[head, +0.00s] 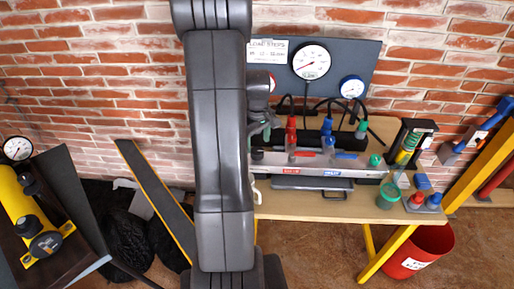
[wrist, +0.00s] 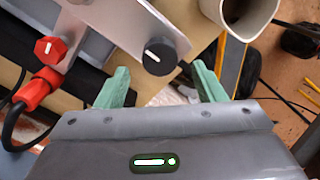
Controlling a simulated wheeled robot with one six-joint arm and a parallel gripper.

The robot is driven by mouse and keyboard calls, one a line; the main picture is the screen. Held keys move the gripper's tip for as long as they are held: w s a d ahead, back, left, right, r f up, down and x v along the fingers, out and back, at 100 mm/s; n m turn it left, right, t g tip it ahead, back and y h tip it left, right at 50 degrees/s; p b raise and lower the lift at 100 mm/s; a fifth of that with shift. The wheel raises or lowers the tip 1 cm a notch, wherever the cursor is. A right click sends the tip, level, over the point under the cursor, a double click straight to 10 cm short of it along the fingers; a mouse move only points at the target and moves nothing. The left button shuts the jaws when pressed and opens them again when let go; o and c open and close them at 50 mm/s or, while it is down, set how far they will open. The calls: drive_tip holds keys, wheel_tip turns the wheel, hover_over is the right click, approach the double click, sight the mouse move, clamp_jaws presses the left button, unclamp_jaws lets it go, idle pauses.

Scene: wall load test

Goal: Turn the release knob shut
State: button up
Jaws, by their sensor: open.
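A round black knob (wrist: 160,57) with a white mark sits at the end of a pale metal manifold (wrist: 125,22) in the wrist view. I take it for the release knob; a dark knob (head: 257,154) shows at the manifold's left end in the head view. My gripper (wrist: 160,70) is open, its green fingers apart on either side of the black knob and nearer the camera. I see no clear contact. The gripper also shows beside my arm in the head view (head: 266,131). The white mark points roughly along the manifold, and my arm hides part of the bench.
A red knob (wrist: 48,49) and red hose coupling (wrist: 35,89) sit left of the black knob. A white mug (wrist: 240,15) with dark contents stands close on the right. Dial gauges (head: 311,62) stand behind the bench (head: 310,208); a red bucket (head: 416,252) stands at the right.

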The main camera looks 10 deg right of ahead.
sight(257, 151)
drive_tip(key=shift+f, duration=2.05)
drive_tip(key=shift+c, duration=0.2)
drive_tip(key=c, duration=0.9)
